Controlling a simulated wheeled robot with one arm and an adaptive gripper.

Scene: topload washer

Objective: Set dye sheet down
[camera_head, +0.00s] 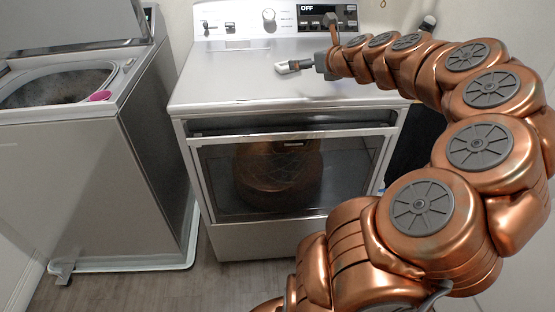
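My gripper (287,67) is above the white top of the front-load machine (235,88), in front of its control panel, with its fingers pointing left. A small pale piece shows at the fingertips. I cannot tell whether it is the dye sheet or part of a finger. I cannot tell whether the fingers are open or shut, or whether the gripper touches the top. No dye sheet can be clearly made out anywhere else.
A top-load washer (150,150) stands at left with its lid (75,28) raised and its tub open. A pink round piece (99,96) sits by the tub's rim. The control panel (280,18) stands behind my gripper. The white top left of my gripper is clear.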

